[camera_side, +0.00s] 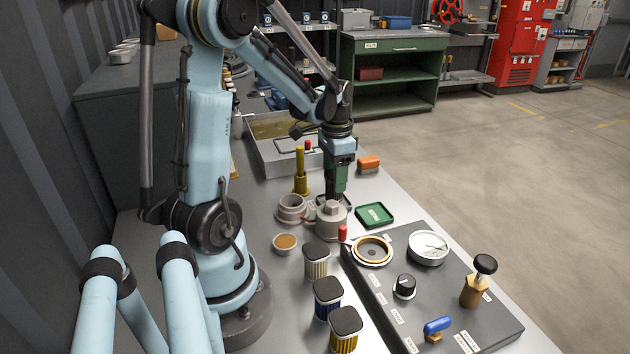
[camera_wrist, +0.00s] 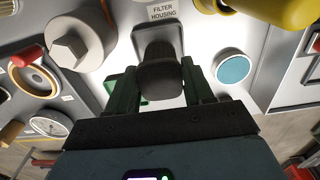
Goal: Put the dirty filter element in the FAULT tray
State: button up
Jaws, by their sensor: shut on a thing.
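My gripper (camera_side: 335,194) is shut on a dark grey, dark-capped piece, which I take to be the dirty filter element. In the wrist view the piece (camera_wrist: 160,76) sits between both fingers, its lower part hidden. In the side view it is mostly hidden behind a grey hex-topped cap. A green tray (camera_side: 375,215) with a white label lies just right of my gripper; its lettering is too small to read. A grey open cup (camera_side: 292,208) stands to the left. I cannot tell whether the held piece touches the bench.
The hex-topped cap (camera_side: 332,222) stands close to my gripper. Several pleated filters (camera_side: 328,290) stand in front. The control panel (camera_side: 440,310) has a gauge, knob and brass handle. A yellow bottle (camera_side: 301,175) and orange block (camera_side: 369,165) stand behind.

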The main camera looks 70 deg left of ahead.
jog(key=shift+f, duration=0.55)
jog(key=shift+f, duration=0.1)
jog(key=o, duration=1)
jog(key=shift+o, duration=0.2)
notch_tip(320, 180, up, 12)
jog(key=d+f+t, duration=0.2)
jog(key=d+t, duration=0.5)
jog(key=d, duration=1.4)
jog(key=shift+w+d+f, duration=0.15)
jog(key=shift+w+d, duration=0.1)
jog(key=shift+d, duration=0.05)
